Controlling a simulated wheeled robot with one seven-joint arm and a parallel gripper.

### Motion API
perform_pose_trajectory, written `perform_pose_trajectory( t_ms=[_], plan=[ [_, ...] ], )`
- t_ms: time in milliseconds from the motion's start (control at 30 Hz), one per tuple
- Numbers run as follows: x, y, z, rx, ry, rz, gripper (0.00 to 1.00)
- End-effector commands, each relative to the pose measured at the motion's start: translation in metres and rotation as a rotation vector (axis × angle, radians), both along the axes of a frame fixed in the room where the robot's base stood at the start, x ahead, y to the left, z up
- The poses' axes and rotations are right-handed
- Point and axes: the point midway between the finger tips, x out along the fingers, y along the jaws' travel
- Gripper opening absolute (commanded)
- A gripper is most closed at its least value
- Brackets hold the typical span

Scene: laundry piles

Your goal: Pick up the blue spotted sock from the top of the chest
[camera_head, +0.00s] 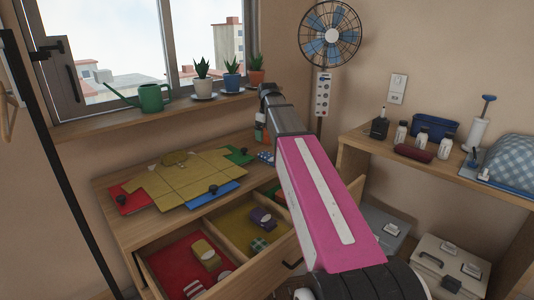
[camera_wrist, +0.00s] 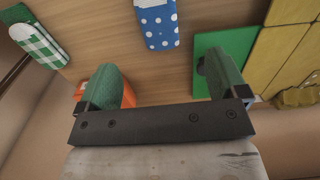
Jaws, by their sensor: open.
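The blue sock with white spots (camera_wrist: 158,22) lies on the wooden top of the chest, at the upper middle of the wrist view. In the head view a small part of the spotted sock (camera_head: 265,157) shows beside my arm, near the chest's right end. My gripper (camera_wrist: 165,75) is open and empty, with green finger pads. The sock lies beyond the fingertips, roughly in line with the gap between them, and does not appear to touch them. In the head view my arm hides most of the gripper's surroundings. The chest (camera_head: 110,183) has its top drawer pulled out.
A green checked item (camera_wrist: 38,38) and a green mat (camera_wrist: 208,45) flank the sock. An orange object (camera_wrist: 128,98) is partly behind one finger. Yellow folding panels (camera_head: 175,178) cover the chest's middle. The open drawer (camera_head: 215,272) holds several socks. Potted plants (camera_head: 232,75) line the windowsill.

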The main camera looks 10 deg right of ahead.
Motion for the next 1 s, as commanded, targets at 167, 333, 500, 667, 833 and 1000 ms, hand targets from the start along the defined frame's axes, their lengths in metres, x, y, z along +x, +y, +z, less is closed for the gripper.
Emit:
perform_pose_trajectory(
  t_ms=[167,333,500,667,833,1000],
  plan=[
    [0.0,0.0,-0.004,-0.001,0.001,0.002,0.92],
    [0.0,0.0,-0.023,0.0,0.002,0.002,0.92],
    [0.0,0.0,-0.047,0.0,0.002,0.001,0.92],
    [0.0,0.0,-0.056,0.0,0.0,0.001,0.92],
    [0.0,0.001,-0.067,0.0,0.001,0.001,0.92],
    [0.001,0.003,-0.089,0.0,0.001,0.001,0.92]
  ],
)
